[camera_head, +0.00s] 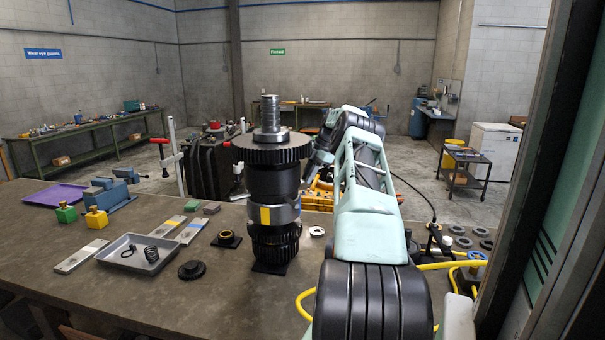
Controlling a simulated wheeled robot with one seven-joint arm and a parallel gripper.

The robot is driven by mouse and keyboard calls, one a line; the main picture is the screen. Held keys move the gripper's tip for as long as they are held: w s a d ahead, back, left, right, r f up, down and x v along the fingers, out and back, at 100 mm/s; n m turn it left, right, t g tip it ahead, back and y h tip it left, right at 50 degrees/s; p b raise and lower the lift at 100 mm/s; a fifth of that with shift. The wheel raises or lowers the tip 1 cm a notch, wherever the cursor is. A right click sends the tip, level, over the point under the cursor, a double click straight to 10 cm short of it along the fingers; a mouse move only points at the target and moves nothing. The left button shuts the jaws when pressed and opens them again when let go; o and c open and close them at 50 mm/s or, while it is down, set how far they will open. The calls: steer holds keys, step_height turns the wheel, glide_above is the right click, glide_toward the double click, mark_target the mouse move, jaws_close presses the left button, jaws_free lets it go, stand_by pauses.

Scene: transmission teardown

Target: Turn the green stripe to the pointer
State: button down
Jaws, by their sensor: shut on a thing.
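The dark geared transmission stack (273,180) stands upright on a black base on the bench, with a silver shaft on top. A silver ring (283,216) around its lower middle shows a yellow stripe (265,216) facing me and a bit of blue at its right edge. I see no green stripe on this side, and I cannot make out a pointer. My arm reaches up on the right and bends down behind the stack's right side. My gripper (303,196) is at the ring's right edge, shut on it, with its fingers mostly hidden.
On the bench left of the stack are a metal tray (118,252) with a spring, a black gear (192,270), flat plates, green and yellow blocks, a blue vise (112,198) and a purple tray (55,194). A yellow hose (304,302) and grey rings lie right.

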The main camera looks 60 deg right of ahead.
steer(key=c, duration=1.4)
jaws_free()
steer(key=p+v, duration=0.7)
steer(key=v, duration=0.5)
